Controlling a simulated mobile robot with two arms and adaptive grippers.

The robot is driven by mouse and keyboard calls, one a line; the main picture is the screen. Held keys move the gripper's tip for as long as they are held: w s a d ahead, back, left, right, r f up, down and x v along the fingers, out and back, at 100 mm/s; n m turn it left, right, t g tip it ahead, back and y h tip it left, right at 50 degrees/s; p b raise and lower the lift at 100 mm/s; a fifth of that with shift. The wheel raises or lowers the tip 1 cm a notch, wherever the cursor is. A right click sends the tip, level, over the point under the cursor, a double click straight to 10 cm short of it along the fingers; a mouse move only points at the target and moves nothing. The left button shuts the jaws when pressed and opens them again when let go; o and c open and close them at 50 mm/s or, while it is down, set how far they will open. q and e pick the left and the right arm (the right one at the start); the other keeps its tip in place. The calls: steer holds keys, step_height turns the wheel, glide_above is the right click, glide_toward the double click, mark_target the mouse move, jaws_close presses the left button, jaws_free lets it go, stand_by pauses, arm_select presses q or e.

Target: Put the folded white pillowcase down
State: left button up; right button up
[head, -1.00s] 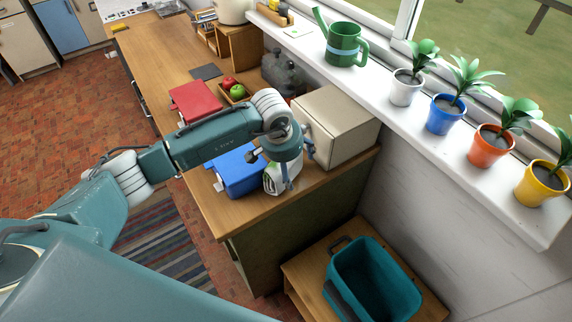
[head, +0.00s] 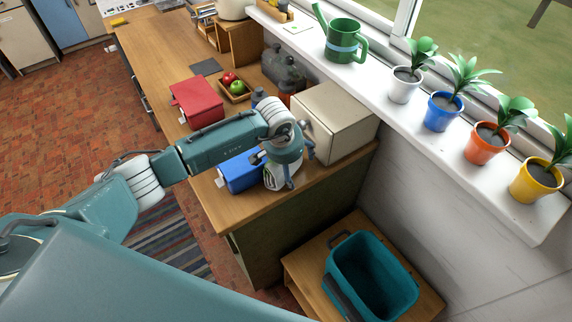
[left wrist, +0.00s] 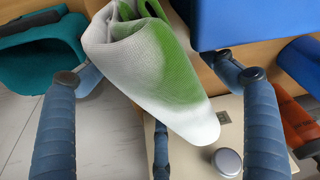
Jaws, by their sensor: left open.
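The folded white pillowcase (head: 275,178), with a green patch, is at the counter's near end beside a blue box (head: 238,172). In the left wrist view the pillowcase (left wrist: 160,60) shows large between the fingers, bunched at its upper end and narrowing below. My left gripper (head: 276,170) is over it, pointing down. The fingers in the left wrist view (left wrist: 163,78) stand wide apart on either side of the cloth, with gaps at both sides. The underside of the pillowcase is hidden, so its contact with the counter cannot be told. My right gripper is out of view.
A cream box (head: 335,122) stands close behind the gripper. A red box (head: 197,100) and a tray of fruit (head: 236,93) lie farther along the wooden counter (head: 285,208). A teal tub (head: 345,250) sits on a low stand. Potted plants line the windowsill (head: 470,172).

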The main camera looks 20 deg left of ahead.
arm_select(q)
steer(key=shift+f, duration=0.15)
steer(key=shift+s, duration=0.1)
steer(key=c, duration=2)
steer(key=shift+r, duration=0.2)
